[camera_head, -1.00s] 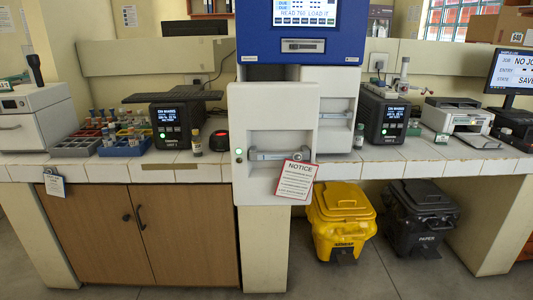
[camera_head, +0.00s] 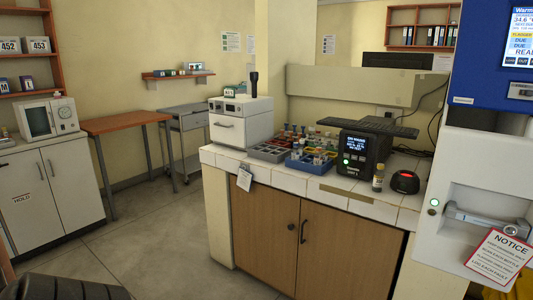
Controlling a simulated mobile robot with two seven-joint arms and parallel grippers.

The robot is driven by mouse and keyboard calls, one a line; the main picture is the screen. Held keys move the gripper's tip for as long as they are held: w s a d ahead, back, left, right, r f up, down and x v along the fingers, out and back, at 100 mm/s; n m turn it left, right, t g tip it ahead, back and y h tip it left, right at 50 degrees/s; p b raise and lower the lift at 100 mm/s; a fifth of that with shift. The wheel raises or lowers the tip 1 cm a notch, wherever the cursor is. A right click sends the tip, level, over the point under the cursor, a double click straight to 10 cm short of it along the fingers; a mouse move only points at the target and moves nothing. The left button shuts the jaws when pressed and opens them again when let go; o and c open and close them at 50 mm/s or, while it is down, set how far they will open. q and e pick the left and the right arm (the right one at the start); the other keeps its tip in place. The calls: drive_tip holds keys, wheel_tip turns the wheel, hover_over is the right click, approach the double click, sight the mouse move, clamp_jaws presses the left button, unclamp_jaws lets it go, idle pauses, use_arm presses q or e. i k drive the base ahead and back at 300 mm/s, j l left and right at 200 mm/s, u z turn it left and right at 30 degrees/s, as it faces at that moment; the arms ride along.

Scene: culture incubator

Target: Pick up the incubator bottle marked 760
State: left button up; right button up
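The incubator (camera_head: 462,158), blue above and white below, stands at the right edge, partly cut off. Its white front has a metal handle (camera_head: 485,218) and a red-edged notice (camera_head: 499,256). It looks closed. A small capped bottle (camera_head: 378,180) stands on the tiled counter beside a black device. Several small bottles stand in the grey tray (camera_head: 268,153) and the blue tray (camera_head: 308,166). No marking 760 can be read on any bottle. Neither of my grippers is in view.
A black device with a lit screen (camera_head: 356,153) and a round black device with a red top (camera_head: 405,182) stand on the counter (camera_head: 340,196). A white cabinet (camera_head: 45,200) and an orange-topped table (camera_head: 125,121) stand at left. The floor between is clear.

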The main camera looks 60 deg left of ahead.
sight(302, 148)
drive_tip(key=u, duration=1.55)
drive_tip(key=i+l+z, duration=0.1)
drive_tip(key=i+l, duration=0.2)
drive_tip(key=i+j+z, duration=0.1)
drive_tip(key=i+z, duration=0.35)
drive_tip(key=i, duration=0.45)
drive_tip(key=i+j+z, duration=0.15)
drive_tip(key=j, duration=0.2)
drive_tip(key=i+j+z, duration=0.3)
drive_tip(key=i+j, duration=0.15)
drive_tip(key=j, duration=0.3)
drive_tip(key=i+j+z, duration=0.15)
drive_tip(key=j, duration=0.25)
drive_tip(key=j+z, duration=0.2)
drive_tip(key=j, duration=1)
